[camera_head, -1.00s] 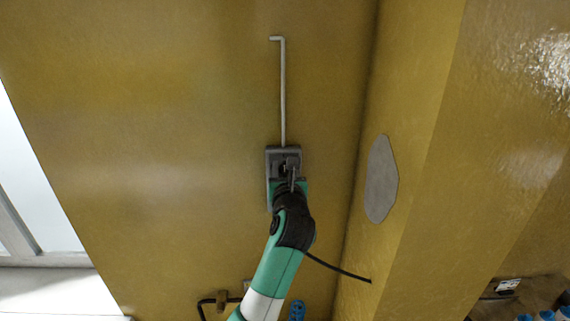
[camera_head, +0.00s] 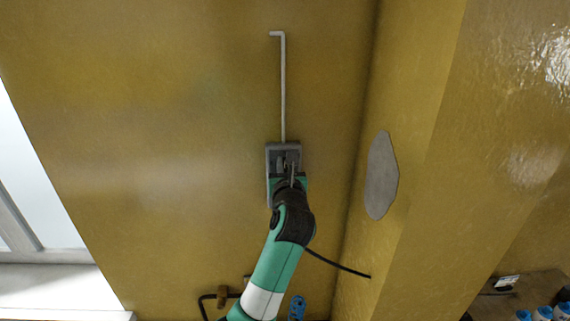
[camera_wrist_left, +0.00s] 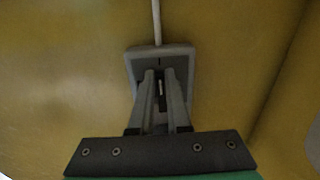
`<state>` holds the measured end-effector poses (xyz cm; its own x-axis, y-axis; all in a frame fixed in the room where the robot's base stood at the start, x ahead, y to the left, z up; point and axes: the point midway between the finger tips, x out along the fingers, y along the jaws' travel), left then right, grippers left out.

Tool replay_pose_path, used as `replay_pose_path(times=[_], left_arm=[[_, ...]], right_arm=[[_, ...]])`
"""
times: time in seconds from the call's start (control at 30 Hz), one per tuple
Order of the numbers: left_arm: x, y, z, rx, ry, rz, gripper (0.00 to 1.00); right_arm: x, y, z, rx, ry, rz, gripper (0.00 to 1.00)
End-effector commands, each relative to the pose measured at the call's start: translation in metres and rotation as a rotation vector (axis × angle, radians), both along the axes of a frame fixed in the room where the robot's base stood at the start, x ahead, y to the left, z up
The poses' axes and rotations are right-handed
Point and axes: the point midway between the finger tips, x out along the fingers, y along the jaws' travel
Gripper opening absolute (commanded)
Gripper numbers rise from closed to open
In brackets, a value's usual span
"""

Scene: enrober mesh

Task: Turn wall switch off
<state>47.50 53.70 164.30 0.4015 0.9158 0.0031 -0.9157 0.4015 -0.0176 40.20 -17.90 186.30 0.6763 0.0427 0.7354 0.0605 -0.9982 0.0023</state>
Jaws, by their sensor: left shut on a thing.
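The wall switch (camera_head: 271,149) is a grey rectangular box on the yellow wall, with a thin pipe rising from its top. In the left wrist view the switch (camera_wrist_left: 183,58) has a pale frame and a darker recessed face. My left gripper (camera_head: 287,164) is at the front of the switch and hides its lower part. In the left wrist view the gripper (camera_wrist_left: 160,78) has its two fingers close together, shut on a small part at the middle of the switch face. That part is mostly hidden, so its position is unclear. My right gripper is out of view.
The conduit pipe (camera_head: 283,90) runs up the wall and bends left at its top. A wall corner stands to the right, with a grey patch (camera_head: 382,176) on the side wall. A window (camera_head: 35,215) is at far left. Blue-capped items (camera_head: 543,314) sit at lower right.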

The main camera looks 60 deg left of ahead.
Motion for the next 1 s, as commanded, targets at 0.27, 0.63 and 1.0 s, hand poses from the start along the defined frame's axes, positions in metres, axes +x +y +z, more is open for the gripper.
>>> replay_pose_path(times=[0.27, 0.63, 1.0], left_arm=[[-0.002, 0.001, -0.004, -0.055, -0.105, 0.000, 0.00], [-0.008, 0.004, -0.009, -0.185, -0.399, -0.001, 0.00], [-0.013, 0.006, -0.015, -0.328, -0.720, 0.000, 0.00]], right_arm=[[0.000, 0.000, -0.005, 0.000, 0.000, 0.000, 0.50], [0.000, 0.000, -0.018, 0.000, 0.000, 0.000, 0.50], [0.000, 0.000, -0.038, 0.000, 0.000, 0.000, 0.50]])
